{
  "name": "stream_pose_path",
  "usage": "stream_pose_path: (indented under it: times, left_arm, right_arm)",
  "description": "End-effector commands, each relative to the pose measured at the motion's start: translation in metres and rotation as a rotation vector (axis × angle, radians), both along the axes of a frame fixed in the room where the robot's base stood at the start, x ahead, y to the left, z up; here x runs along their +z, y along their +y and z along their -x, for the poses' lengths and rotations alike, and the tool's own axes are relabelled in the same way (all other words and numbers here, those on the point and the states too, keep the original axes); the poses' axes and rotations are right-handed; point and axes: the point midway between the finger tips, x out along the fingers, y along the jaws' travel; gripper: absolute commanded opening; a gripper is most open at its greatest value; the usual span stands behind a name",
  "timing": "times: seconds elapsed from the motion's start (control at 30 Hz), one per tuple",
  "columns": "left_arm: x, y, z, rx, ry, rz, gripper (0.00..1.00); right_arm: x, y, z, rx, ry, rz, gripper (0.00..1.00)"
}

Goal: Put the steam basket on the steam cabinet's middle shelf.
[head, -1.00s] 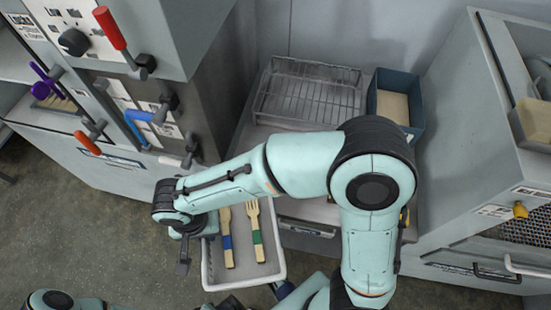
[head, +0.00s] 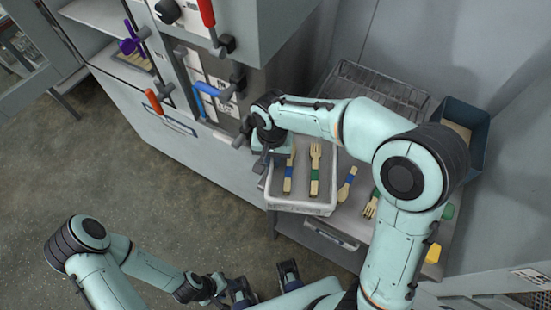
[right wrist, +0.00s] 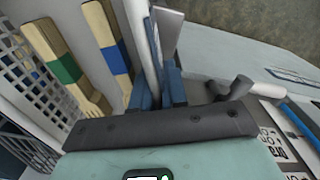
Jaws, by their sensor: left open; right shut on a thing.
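The steam basket (head: 303,208) is a white tray holding a wooden piece with a blue band and a wooden fork with a green band. It is at the front left of the grey bench in the head view; I cannot tell if it touches it. My right gripper (head: 262,163) is shut on its left wall. In the right wrist view the wall (right wrist: 137,30) stands between the fingers (right wrist: 155,88), beside the fork (right wrist: 84,62). My left gripper (head: 265,284) is open and empty below the basket in the picture. A glass-fronted cabinet (head: 40,45) shows at the far left; its middle shelf is unclear.
A grey machine with red, blue and orange levers (head: 207,88) stands close left of the basket. Behind the basket are a wire rack (head: 385,85) and a dark blue bin (head: 468,112). Loose wooden utensils (head: 347,184) lie right of it. The floor (head: 130,170) at left is clear.

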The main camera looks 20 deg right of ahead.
Motion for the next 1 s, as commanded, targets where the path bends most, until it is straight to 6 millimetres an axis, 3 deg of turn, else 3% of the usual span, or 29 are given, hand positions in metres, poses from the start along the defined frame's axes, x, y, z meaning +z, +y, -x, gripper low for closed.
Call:
stream_pose_path:
  times: [0.2, 0.5, 0.93, 0.97, 1.0]
  left_arm:
    - [0.002, 0.0, -0.001, 0.0, -0.001, 0.0, 0.43]
    - [-0.001, 0.0, 0.0, 0.0, 0.0, 0.0, 0.43]
    - [-0.004, 0.0, 0.001, 0.0, 0.002, 0.0, 0.43]
    - [-0.003, 0.0, 0.001, 0.001, 0.001, 0.0, 0.43]
    - [-0.003, 0.0, 0.001, 0.001, 0.001, 0.0, 0.43]
  right_arm:
    - [0.001, -0.012, -0.01, -0.003, -0.002, 0.001, 0.0]
    - [-0.033, -0.011, -0.009, 0.0, 0.0, 0.001, 0.0]
    - [-0.04, -0.011, -0.009, 0.0, -0.001, 0.0, 0.0]
    - [-0.039, -0.011, -0.009, 0.0, 0.0, 0.0, 0.23]
    - [-0.039, -0.011, -0.009, 0.0, 0.0, 0.0, 0.36]
